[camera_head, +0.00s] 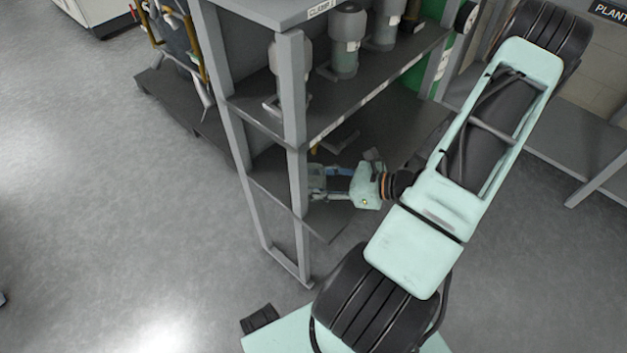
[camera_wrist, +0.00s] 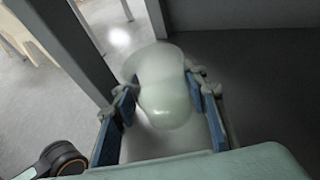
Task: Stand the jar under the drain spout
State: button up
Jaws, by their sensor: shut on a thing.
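The jar (camera_wrist: 165,108) is pale and translucent, and it shows in the wrist view between the blue pads of my gripper (camera_wrist: 163,84). My gripper is shut on it, with one finger on each side. In the head view my gripper (camera_head: 318,183) reaches in between two levels of a grey rack, just above the lower shelf (camera_head: 325,222), close behind the front post. The jar cannot be made out there, as the post and my gripper cover that spot. Whether the jar touches the shelf cannot be told. I cannot make out the drain spout in either view.
The rack's front post (camera_head: 292,130) stands very close to my gripper. Grey-capped canisters (camera_head: 345,45) stand on the shelf above (camera_head: 375,85). A dark low platform (camera_head: 180,100) lies behind the rack at left. The floor (camera_head: 110,220) at left is clear.

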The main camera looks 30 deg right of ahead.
jog(key=o, duration=0.8)
jog(key=shift+f, duration=0.2)
jog(key=shift+o, duration=0.9)
jog(key=shift+r, duration=0.1)
jog(key=shift+r, duration=0.2)
jog(key=p+v, duration=0.3)
jog(key=v, duration=0.8)
jog(key=shift+s+d, duration=0.15)
jog(key=shift+s+d+r, duration=0.1)
jog(key=shift+s+d, duration=0.1)
